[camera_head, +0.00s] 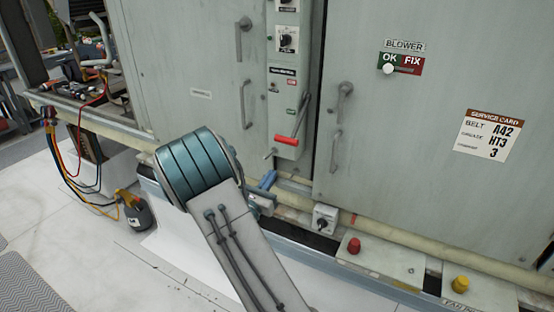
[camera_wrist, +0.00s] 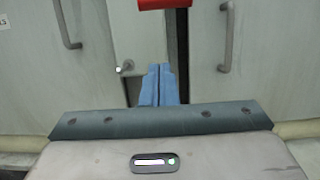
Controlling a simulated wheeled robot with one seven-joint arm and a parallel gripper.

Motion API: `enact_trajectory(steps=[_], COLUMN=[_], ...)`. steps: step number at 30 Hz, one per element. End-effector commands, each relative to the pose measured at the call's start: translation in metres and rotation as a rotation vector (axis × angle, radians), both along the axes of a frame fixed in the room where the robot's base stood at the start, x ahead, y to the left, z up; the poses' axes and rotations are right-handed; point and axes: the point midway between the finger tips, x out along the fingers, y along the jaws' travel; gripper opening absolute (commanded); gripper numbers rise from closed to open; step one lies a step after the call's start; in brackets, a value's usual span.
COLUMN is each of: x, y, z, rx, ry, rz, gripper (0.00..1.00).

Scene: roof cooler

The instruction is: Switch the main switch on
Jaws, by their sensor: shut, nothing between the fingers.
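The main switch appears to be the lever with a red handle (camera_head: 287,140) on the narrow grey switch panel (camera_head: 284,90). Its arm hangs down and the red handle is near the panel's lower end. In the wrist view the red handle (camera_wrist: 163,4) is cut off by the top edge. My gripper (camera_head: 268,179) is below the handle, with its blue fingers partly hidden by my arm. In the wrist view its blue fingertips (camera_wrist: 159,68) are together and empty, below the red handle and apart from it in the picture.
Cabinet doors with handles (camera_head: 243,38) (camera_head: 337,150) flank the panel. A small knob (camera_head: 270,153) sticks out at lower left of the panel. A pale pipe (camera_head: 400,238), a grey switch box (camera_head: 325,219), and red (camera_head: 354,245) and yellow (camera_head: 460,284) buttons lie below.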

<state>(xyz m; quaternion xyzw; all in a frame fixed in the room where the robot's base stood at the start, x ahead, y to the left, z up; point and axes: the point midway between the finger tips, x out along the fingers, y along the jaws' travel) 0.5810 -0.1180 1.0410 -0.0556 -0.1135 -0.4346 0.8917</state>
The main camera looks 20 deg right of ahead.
Motion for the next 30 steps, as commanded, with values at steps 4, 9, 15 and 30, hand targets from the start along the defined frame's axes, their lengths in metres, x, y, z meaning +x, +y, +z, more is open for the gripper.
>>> enact_trajectory(steps=[4, 9, 15, 30], x=[0.011, 0.033, 0.057, 0.043], y=[-0.016, -0.044, -0.076, -0.056], z=[0.008, 0.018, 0.028, 0.058], rx=[-0.001, -0.001, -0.001, 0.0], ry=[-0.002, -0.001, -0.001, 0.0], rz=[-0.004, -0.004, -0.004, -0.002], gripper=[0.0, 0.0, 0.0, 0.0])
